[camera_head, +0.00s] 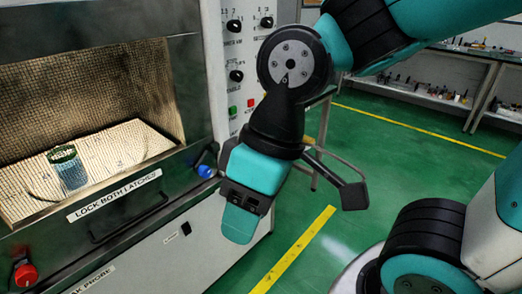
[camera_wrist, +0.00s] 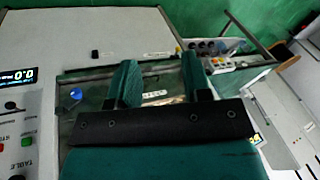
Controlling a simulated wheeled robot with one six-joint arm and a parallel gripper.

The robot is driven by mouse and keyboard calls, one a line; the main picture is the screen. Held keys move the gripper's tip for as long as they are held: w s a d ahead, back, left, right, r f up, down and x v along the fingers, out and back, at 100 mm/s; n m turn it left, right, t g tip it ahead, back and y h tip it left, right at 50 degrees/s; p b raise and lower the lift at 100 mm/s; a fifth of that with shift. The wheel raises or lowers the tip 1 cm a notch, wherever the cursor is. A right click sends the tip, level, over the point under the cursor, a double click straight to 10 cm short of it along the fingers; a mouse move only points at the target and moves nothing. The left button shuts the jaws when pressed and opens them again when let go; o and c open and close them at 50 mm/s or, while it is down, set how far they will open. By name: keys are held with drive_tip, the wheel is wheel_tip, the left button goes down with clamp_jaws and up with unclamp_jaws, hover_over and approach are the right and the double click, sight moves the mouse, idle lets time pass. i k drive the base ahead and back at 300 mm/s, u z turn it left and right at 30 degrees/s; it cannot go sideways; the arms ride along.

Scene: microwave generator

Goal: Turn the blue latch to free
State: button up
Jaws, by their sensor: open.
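The blue latch (camera_head: 206,171) is a small round blue knob at the right end of the microwave's front door edge. It also shows in the wrist view (camera_wrist: 76,94), left of my fingers. My gripper (camera_head: 240,222) hangs in front and to the right of the latch in the head view, apart from it. In the wrist view my gripper (camera_wrist: 159,75) shows two teal fingers spread apart with nothing held between them. The latch's exact turn angle is too small to tell.
A red latch (camera_head: 25,274) sits at the left end of the door edge. A dark handle (camera_head: 128,218) runs below the "LOCK BOTH LATCHES" label. A blue-green cup (camera_head: 69,168) stands inside, behind mesh. The control panel (camera_head: 245,60) rises behind my gripper.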

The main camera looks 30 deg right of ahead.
sight(201, 168)
drive_tip(key=z, duration=0.15)
drive_tip(key=k, duration=0.5)
drive_tip(key=z, duration=1.7)
drive_tip(key=i, duration=1)
drive_tip(key=u, duration=1.8)
